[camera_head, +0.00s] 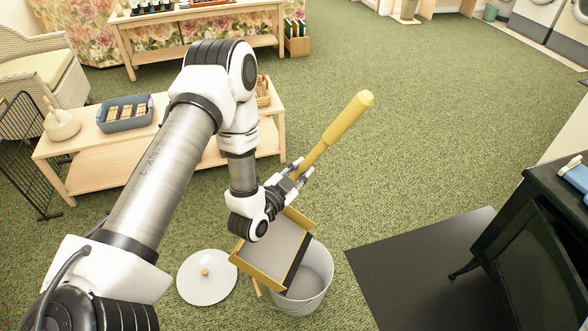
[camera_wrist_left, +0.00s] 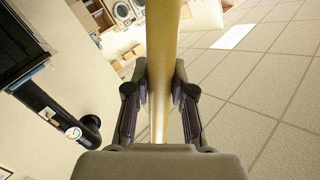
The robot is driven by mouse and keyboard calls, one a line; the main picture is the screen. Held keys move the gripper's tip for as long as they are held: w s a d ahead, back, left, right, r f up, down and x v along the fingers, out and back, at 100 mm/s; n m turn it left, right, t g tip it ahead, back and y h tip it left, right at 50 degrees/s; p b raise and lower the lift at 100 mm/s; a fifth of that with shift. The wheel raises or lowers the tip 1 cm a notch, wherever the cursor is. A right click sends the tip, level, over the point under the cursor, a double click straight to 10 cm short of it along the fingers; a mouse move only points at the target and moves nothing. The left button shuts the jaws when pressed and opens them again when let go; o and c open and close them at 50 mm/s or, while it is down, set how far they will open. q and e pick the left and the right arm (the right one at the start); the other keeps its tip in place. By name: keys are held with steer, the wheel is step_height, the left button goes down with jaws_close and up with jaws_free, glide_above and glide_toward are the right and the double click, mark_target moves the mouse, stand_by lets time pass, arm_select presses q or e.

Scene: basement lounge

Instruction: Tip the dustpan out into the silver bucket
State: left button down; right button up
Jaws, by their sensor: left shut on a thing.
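My left gripper (camera_head: 292,178) is shut on the yellow handle of the dustpan (camera_head: 270,250). The handle (camera_wrist_left: 163,60) runs between both fingers in the left wrist view. The dustpan's grey pan with yellow walls is tilted, its dark front lip low and to the right, over the silver bucket (camera_head: 318,297). The pan hides the left part of the bucket's mouth. The visible part of the bucket's inside looks plain grey, and I see no debris on the pan. My right gripper is not in view.
A round white lid (camera_head: 206,284) with a wooden knob lies on the green carpet left of the bucket. A black mat (camera_head: 425,275) and a dark stove (camera_head: 545,235) are at the right. A low wooden table (camera_head: 95,150) with a blue-grey bin (camera_head: 124,117) stands at the left.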

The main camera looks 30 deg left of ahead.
arm_select(q)
steer(key=w+d+f+m+p, duration=0.1)
steer(key=d+m+p, duration=0.1)
steer(key=d, duration=0.7)
steer(key=w+d+f+m+p, duration=0.2)
steer(key=d+p, duration=0.2)
steer(key=d, duration=0.5)
steer(key=shift+w+d+f+g+y+p, duration=0.15)
steer(key=shift+d+f+g+y+p, duration=0.15)
steer(key=shift+d+g+y, duration=0.1)
stand_by(1.8)
